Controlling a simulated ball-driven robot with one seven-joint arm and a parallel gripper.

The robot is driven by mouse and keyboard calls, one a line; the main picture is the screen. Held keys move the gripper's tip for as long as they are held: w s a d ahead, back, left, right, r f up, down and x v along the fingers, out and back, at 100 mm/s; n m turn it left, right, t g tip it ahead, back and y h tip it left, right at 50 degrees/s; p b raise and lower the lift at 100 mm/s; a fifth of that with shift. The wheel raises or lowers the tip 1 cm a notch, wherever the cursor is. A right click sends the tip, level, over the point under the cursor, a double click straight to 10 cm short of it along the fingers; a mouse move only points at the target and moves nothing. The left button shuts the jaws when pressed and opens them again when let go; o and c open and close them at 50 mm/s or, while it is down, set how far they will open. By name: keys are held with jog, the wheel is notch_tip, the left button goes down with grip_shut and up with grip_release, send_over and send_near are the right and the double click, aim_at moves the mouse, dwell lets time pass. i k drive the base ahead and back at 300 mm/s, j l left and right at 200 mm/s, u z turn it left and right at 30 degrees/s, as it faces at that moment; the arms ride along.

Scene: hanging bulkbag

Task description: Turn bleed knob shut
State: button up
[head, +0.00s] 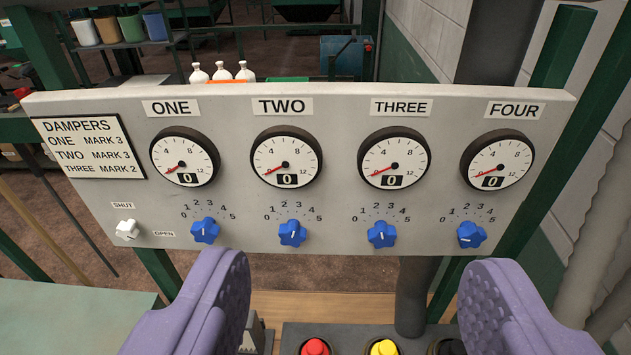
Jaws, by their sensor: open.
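The bleed knob (127,230) is a small white knob at the lower left of the grey gauge panel (350,235). A SHUT label (122,205) sits above it and an OPEN label (164,234) sits to its right. The knob is too small to tell surely where it points. My gripper (355,272) shows as two purple fingers, wide apart, low in the view and below the panel. It is open, with nothing between the fingers. The left finger is to the right of and below the bleed knob, apart from it.
Several blue knobs, such as the one under gauge ONE (205,230), line the panel beneath dials reading 0. A DAMPERS sign (88,148) is at upper left. Red (315,347) and yellow (383,347) buttons sit below. White bottles (222,72) stand behind.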

aim_at(128, 231)
jog(key=j+u, duration=0.5)
jog(key=u, duration=0.15)
